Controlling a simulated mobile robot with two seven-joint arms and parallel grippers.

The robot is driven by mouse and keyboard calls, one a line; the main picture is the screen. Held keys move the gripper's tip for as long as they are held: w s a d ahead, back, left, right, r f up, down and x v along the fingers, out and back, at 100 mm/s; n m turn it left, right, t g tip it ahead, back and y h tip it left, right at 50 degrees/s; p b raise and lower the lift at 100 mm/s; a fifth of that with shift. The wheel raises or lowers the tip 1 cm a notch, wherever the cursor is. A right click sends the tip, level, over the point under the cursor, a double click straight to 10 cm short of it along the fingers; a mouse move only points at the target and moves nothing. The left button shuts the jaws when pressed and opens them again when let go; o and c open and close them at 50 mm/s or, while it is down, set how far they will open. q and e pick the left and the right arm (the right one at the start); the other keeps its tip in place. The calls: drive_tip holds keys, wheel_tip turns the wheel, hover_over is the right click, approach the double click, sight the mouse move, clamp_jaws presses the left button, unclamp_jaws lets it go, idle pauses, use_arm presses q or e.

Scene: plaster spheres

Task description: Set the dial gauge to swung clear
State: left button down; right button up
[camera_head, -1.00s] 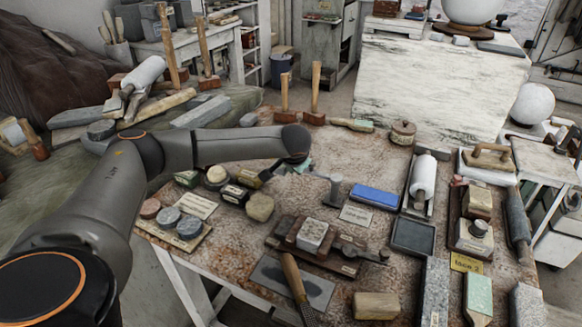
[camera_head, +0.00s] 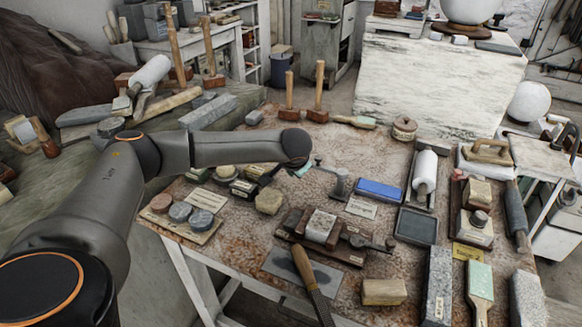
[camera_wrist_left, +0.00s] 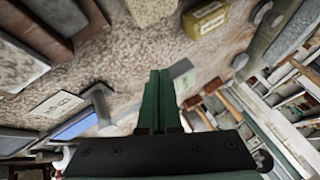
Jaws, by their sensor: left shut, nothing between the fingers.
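The dial gauge (camera_head: 339,186) appears as a small grey stand with a thin arm, on the stone-topped table left of a blue block. Its arm points left toward my left gripper. My left gripper (camera_head: 304,169) is just left of the gauge, mostly hidden under my wrist; only a bit of green finger shows. In the left wrist view the green fingers (camera_wrist_left: 157,98) are shut and empty. The gauge's grey post (camera_wrist_left: 101,103) stands left of them there, apart from the fingertips. The gauge's dial face cannot be made out.
A blue block (camera_head: 379,191) and a paper card (camera_head: 361,208) lie right of and in front of the gauge. A yellowish stone (camera_head: 269,201) lies to its left, a wooden block set (camera_head: 321,227) in front. Behind the gauge the tabletop is fairly clear.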

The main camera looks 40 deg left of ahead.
use_arm(q)
drive_tip(key=s+a+r, duration=0.2)
drive_tip(key=s+r, duration=0.2)
drive_tip(key=r, duration=0.3)
drive_tip(key=shift+s+a+r, duration=0.2)
drive_tip(key=shift+s+a, duration=0.1)
use_arm(e)
drive_tip(key=shift+w+f, duration=0.35)
drive_tip(key=shift+s, duration=0.1)
